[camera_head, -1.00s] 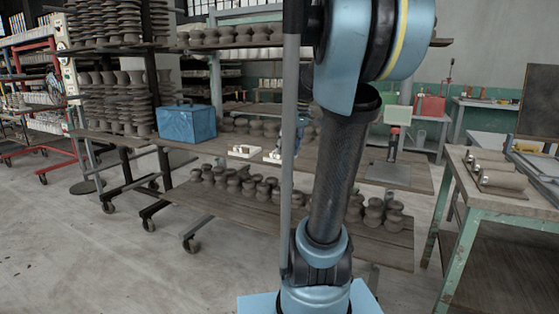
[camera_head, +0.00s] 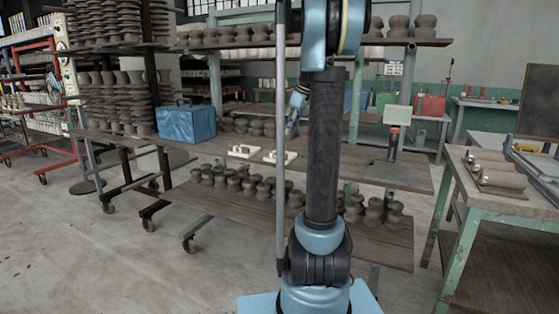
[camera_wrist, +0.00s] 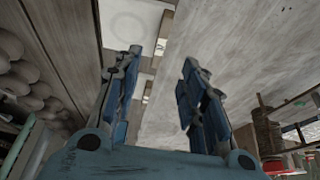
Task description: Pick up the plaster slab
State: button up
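Two small pale slab-like pieces with upright bits lie on the middle wooden shelf in the head view: a left one (camera_head: 242,152) and a right one (camera_head: 280,158). I cannot tell which is the plaster slab.
A blue box (camera_head: 186,123) stands left on the shelf (camera_head: 345,168). Clay pots fill the shelves above and below. A stand with a grey plate (camera_head: 393,172) is at the right. A green-legged table (camera_head: 490,200) with clay rolls stands farther right.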

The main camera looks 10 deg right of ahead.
send_over(277, 153)
jog(key=d, duration=0.2)
jog(key=f, duration=0.7)
jog(key=shift+s+f, duration=0.35)
jog(key=shift+s, duration=0.05)
jog(key=shift+x, duration=2.65)
jog(key=shift+w+a+r, duration=0.1)
jog(key=shift+a, duration=0.1)
jog(key=shift+c, duration=0.3)
grip_shut()
